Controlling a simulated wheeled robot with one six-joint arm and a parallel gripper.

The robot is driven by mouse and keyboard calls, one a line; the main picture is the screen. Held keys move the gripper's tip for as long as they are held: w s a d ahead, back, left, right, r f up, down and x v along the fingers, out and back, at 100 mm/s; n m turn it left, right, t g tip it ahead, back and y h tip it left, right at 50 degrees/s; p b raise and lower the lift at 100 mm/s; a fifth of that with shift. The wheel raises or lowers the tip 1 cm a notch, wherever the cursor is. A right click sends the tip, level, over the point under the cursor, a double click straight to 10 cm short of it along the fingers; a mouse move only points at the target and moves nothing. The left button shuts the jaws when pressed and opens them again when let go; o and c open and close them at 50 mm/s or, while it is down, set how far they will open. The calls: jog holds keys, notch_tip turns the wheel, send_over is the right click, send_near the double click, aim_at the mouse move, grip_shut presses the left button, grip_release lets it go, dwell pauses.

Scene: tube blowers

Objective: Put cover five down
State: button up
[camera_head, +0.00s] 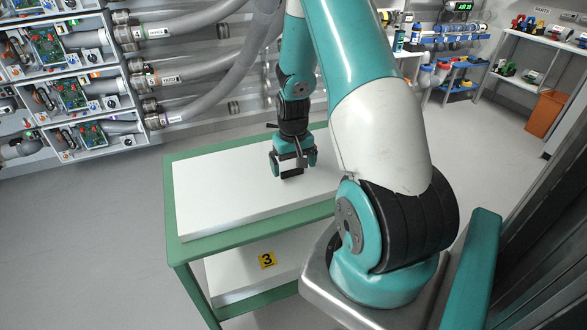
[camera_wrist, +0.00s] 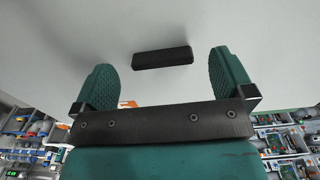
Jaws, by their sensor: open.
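A thick white slab (camera_head: 220,200) lies flat on the green-framed table in the head view; I see no number five on it. In the wrist view a pale flat surface (camera_wrist: 160,25) fills the upper part. A short black bar (camera_wrist: 162,59) shows there between my open fingertips, with a gap on both sides. My gripper (camera_head: 292,169) points down over the slab, and both of its fingers also show in the wrist view (camera_wrist: 163,74). Nothing is clamped. I cannot tell how close the fingertips are to the slab.
Racks with pipes and circuit boards (camera_head: 70,90) stand at the back left. Shelves (camera_head: 530,75) stand at the right. The floor left of the table is clear.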

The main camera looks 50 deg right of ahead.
notch_tip(320, 180, up, 10)
jog(key=w+a+r+n+t+y, duration=0.15)
jog(key=a+r, duration=0.25)
jog(key=a, duration=0.5)
jog(key=a+r+n, duration=0.3)
jog(key=a, duration=0.5)
jog(key=s+a+r+n+y, duration=0.1)
jog(key=s+a+r+n, duration=0.2)
jog(key=s+a, duration=0.4)
jog(key=s+a+r+n+g+y, duration=0.1)
jog(key=s+a+n, duration=0.4)
jog(key=a, duration=0.8)
jog(key=s+r+y, duration=0.1)
jog(key=s+r, duration=0.1)
jog(key=s, duration=0.1)
jog(key=shift+s+a+r+n+b, duration=0.2)
jog(key=shift+s+a+n+b, duration=0.05)
jog(key=shift+n+b, duration=0.1)
jog(key=shift+g, duration=0.25)
